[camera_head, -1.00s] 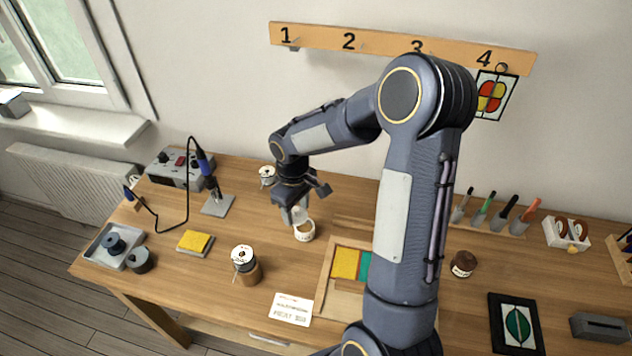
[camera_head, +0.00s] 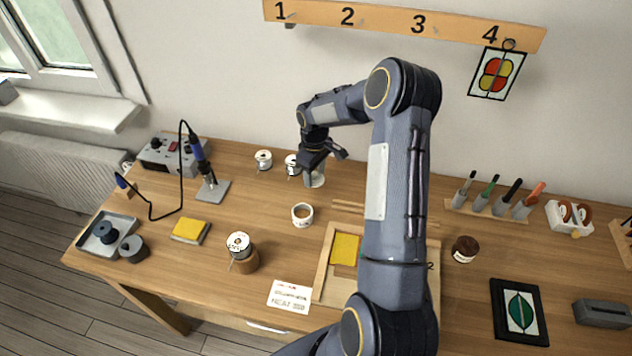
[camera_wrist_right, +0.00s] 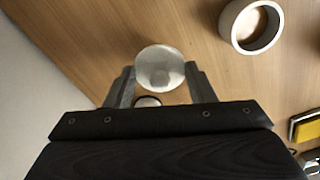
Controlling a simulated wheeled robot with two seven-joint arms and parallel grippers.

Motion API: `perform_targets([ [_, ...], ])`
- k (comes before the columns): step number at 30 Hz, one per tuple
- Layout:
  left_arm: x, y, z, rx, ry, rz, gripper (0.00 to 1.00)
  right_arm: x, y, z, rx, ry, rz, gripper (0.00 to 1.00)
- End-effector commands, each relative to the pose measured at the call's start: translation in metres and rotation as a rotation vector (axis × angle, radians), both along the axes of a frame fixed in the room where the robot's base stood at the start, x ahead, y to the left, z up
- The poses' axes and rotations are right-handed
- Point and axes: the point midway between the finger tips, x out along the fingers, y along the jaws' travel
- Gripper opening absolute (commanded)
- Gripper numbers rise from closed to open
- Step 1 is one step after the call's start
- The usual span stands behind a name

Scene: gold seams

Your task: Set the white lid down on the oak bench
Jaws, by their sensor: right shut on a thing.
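The white lid (camera_head: 318,180) is between the fingers of my right gripper (camera_head: 316,174), toward the back of the oak bench (camera_head: 340,197). In the right wrist view the round pale lid (camera_wrist_right: 160,66), with a knob-like middle, sits between the two fingertips of the gripper (camera_wrist_right: 160,80), which is shut on it. I cannot tell whether the lid touches the wood. The white pot (camera_head: 302,214) stands open in front of the lid, brown inside; it also shows in the right wrist view (camera_wrist_right: 251,25). My left gripper is not in view.
A wooden frame with glass pieces (camera_head: 344,249) lies in front. Bare wood surrounds the pot.

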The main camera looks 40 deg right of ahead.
Motion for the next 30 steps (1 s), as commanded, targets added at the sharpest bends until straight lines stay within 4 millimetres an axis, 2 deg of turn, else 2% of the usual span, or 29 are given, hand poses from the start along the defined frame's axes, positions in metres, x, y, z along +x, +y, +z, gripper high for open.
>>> perform_targets([
  [4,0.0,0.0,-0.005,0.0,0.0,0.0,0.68,0.004,-0.007,-0.011,0.0,0.0,-0.001,0.28],
  [10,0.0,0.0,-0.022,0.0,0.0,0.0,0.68,0.004,-0.008,-0.041,-0.001,0.002,0.0,0.28],
  [17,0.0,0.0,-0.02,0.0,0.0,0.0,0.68,0.004,-0.008,-0.04,-0.001,0.0,0.0,0.28],
  [22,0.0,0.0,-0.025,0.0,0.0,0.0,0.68,0.004,-0.007,-0.045,-0.001,0.0,0.0,0.28],
  [23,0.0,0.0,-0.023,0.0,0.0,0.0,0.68,0.004,-0.007,-0.043,-0.001,0.0,0.0,0.53],
  [27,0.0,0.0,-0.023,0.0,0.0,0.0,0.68,0.004,-0.007,-0.043,-0.001,0.0,0.0,0.71],
  [30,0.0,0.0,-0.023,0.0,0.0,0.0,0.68,0.004,-0.007,-0.043,-0.001,0.0,0.0,0.71],
])
